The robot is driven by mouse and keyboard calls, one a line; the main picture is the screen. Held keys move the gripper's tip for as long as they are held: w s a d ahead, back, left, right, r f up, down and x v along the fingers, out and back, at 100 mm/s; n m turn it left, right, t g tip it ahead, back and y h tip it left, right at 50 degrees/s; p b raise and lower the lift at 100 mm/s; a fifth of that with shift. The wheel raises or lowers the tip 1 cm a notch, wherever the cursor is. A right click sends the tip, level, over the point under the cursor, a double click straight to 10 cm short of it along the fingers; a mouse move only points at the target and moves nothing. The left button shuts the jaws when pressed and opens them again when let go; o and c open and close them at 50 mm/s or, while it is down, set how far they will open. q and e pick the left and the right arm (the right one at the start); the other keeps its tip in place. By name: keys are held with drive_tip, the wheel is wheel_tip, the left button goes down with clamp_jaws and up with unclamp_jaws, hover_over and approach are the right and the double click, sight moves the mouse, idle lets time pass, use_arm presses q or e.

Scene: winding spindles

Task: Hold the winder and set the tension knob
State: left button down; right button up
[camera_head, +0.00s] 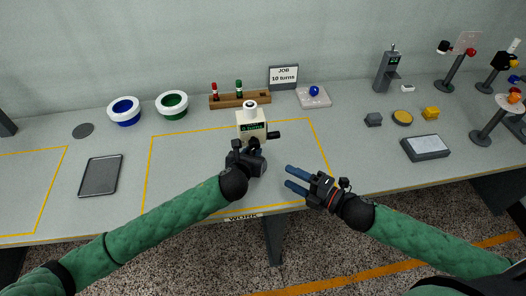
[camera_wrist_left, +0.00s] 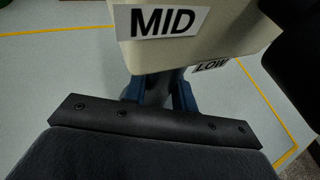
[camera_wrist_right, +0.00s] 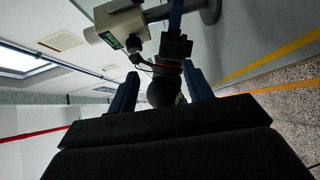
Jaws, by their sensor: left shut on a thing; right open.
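The cream winder (camera_head: 251,122) stands upright near the back of the middle yellow outline, with a small green display on its front. A dark part (camera_head: 273,135) sticks out of its right side; I cannot tell whether it is the tension knob. In the left wrist view the winder's body (camera_wrist_left: 225,30) carries MID and LOW labels. My left gripper (camera_head: 249,146) is shut on the winder's lower part, its blue fingers (camera_wrist_left: 160,92) just under the body. My right gripper (camera_head: 287,177) is open and empty, to the right and nearer the front edge. The winder also shows in the right wrist view (camera_wrist_right: 122,24).
Behind the winder stand a wooden rack (camera_head: 228,101) with red and green spindles and a JOB 10 turns sign (camera_head: 283,77). Blue (camera_head: 125,104) and green (camera_head: 172,98) bowls and a dark tray (camera_head: 100,176) lie left. A grey box (camera_head: 426,147) lies right.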

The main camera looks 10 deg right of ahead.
drive_tip(key=y, duration=0.1)
approach(258, 148)
drive_tip(key=shift+n, duration=0.3)
drive_tip(key=shift+x, duration=4.95)
drive_tip(key=shift+r, duration=0.2)
drive_tip(key=shift+c, duration=0.4)
drive_tip(key=c, duration=0.9)
drive_tip(key=shift+m+t+y, duration=0.3)
drive_tip(key=shift+m, duration=0.1)
drive_tip(key=shift+a+f+m+t+y, duration=0.15)
drive_tip(key=shift+m+t+y, duration=0.35)
drive_tip(key=shift+m+t, duration=0.9)
